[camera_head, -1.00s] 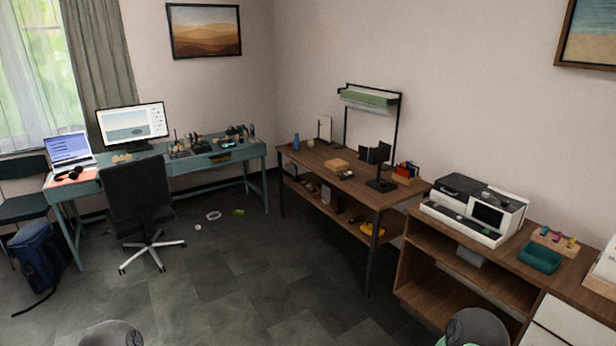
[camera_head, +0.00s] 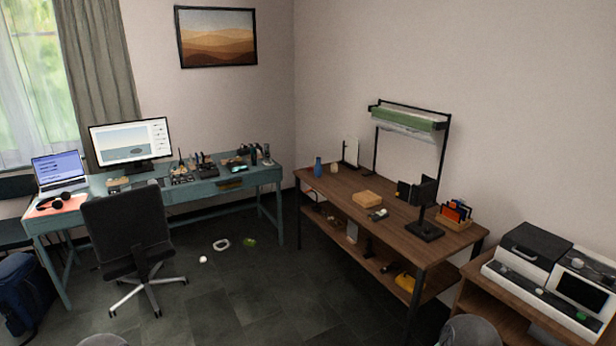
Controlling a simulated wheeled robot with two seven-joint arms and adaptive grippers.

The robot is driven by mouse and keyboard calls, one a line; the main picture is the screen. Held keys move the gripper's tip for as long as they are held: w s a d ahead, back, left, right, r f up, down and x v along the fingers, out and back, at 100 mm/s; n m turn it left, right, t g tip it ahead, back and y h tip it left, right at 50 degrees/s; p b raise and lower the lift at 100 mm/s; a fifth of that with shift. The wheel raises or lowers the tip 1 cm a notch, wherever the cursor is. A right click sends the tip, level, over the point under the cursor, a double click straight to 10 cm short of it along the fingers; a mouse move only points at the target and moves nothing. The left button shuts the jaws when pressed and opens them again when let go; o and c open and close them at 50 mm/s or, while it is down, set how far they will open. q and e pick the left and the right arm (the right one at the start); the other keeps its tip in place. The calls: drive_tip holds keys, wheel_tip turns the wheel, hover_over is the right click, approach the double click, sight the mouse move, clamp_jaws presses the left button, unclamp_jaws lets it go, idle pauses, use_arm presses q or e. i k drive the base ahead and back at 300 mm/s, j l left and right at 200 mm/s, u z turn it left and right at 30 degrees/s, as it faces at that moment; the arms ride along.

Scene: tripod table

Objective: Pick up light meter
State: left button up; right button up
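A small dark and pale device (camera_head: 378,214) lies on the wooden table (camera_head: 340,190), in front of a wooden block (camera_head: 367,198). It may be the light meter, but it is too small to tell. Many small dark devices (camera_head: 238,168) also sit on the teal desk (camera_head: 200,190) at the left, and I cannot make out a light meter among them. Neither gripper is in view; only rounded grey parts of my own arms show at the bottom edge.
An office chair (camera_head: 128,235) stands before the teal desk. A white ring (camera_head: 221,244), a white ball (camera_head: 203,260) and a green item (camera_head: 249,242) lie on the floor. A cabinet with a machine (camera_head: 550,275) stands at right. The middle floor is clear.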

sight(382, 214)
drive_tip(key=i, duration=2.2)
